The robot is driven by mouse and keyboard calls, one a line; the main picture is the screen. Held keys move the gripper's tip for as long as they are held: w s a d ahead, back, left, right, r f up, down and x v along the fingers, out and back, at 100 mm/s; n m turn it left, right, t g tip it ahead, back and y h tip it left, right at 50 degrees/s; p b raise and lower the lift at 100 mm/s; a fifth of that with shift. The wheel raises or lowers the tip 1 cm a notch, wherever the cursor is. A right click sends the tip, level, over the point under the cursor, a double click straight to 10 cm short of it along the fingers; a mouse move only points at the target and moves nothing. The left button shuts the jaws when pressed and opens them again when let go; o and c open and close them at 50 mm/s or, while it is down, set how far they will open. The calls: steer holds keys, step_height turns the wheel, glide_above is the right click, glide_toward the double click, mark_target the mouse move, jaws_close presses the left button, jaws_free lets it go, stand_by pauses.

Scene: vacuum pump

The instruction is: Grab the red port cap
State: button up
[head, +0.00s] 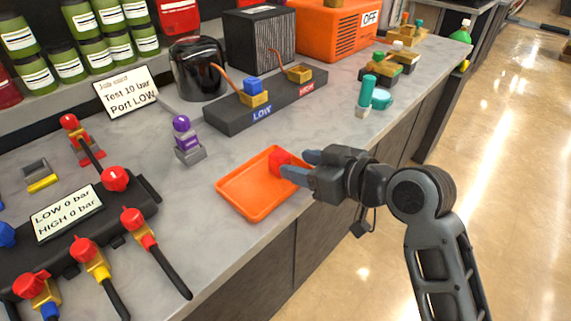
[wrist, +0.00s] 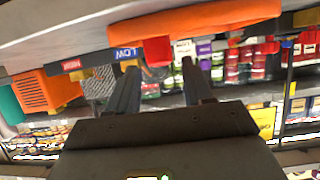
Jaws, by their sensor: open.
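The red port cap (head: 279,158) is at the right side of the orange tray (head: 240,197), partly hidden by my gripper's fingers in the head view. My gripper (head: 299,165) is open, reaching in from the right over the tray's right edge, with its fingertips at the cap. In the wrist view, the cap (wrist: 157,50) shows in the gap between the two fingertips of my gripper (wrist: 158,67), with the tray (wrist: 195,21) above it in the picture. I cannot tell whether either finger touches the cap.
A dark block marked LOW and HIGH (head: 268,108) stands behind the tray. A purple-topped fitting (head: 186,140) is to its left. A manifold with red knobs and hoses (head: 75,232) fills the front left. Teal pieces (head: 371,97) stand at the right. The counter's front edge is close to the tray.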

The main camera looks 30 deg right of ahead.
mark_target(281, 155)
steer(key=shift+w+d+r, duration=0.15)
steer(key=shift+w+r, duration=0.2)
steer(key=shift+w, duration=0.55)
steer(key=shift+a+x, duration=0.15)
steer(key=shift+x, duration=1.65)
steer(key=shift+a+x, duration=0.1)
steer(key=shift+x, duration=1.7)
steer(key=shift+s, duration=0.1)
steer(key=shift+c, duration=0.4)
steer(key=c, duration=0.7)
steer(key=shift+o, duration=0.2)
